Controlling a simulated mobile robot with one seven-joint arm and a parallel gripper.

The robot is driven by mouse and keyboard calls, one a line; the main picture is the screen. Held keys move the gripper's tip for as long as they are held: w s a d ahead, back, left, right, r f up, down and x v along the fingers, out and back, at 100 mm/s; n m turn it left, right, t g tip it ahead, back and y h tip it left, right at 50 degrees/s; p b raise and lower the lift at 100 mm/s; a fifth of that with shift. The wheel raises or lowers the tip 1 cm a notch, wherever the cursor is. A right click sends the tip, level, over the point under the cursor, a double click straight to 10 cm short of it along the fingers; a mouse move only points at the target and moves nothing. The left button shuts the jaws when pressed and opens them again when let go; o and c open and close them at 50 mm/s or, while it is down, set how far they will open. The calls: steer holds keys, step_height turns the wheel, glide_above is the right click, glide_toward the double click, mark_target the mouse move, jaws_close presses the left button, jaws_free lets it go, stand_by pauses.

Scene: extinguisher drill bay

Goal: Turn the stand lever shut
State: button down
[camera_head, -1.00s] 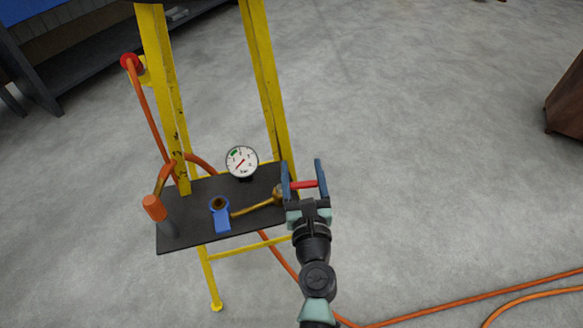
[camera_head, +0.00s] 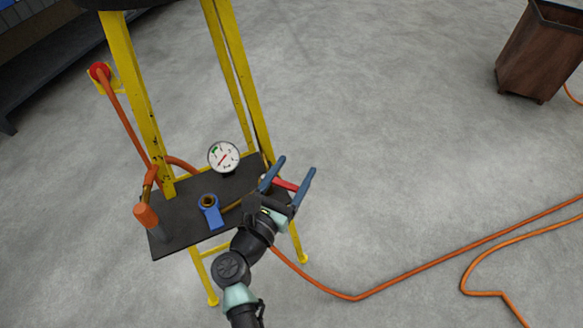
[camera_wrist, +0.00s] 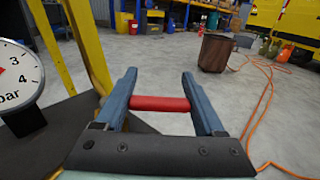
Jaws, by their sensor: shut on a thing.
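A yellow stand (camera_head: 150,110) holds a dark plate (camera_head: 177,240) with brass pipework. The red lever (camera_head: 285,184) is at the plate's right end, pointing right and slightly down in the head view. My gripper (camera_head: 296,166) has its two blue-grey fingers on either side of the lever and is shut on it. In the wrist view the red lever (camera_wrist: 160,103) spans straight across between the fingers. The lever's pivot is mostly hidden behind my gripper in the head view.
A round gauge (camera_head: 223,156) stands at the plate's back. A blue handle (camera_head: 211,216) sits mid-plate, and an orange-topped cylinder (camera_head: 146,215) is at its left. An orange hose (camera_head: 420,270) lies on the floor.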

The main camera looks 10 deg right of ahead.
steer(key=shift+r+m+h, duration=0.15)
steer(key=shift+m+h, duration=0.15)
jaws_free()
steer(key=shift+s, duration=0.1)
step_height(320, 180, up, 10)
steer(key=p, duration=0.4)
stand_by(0.4)
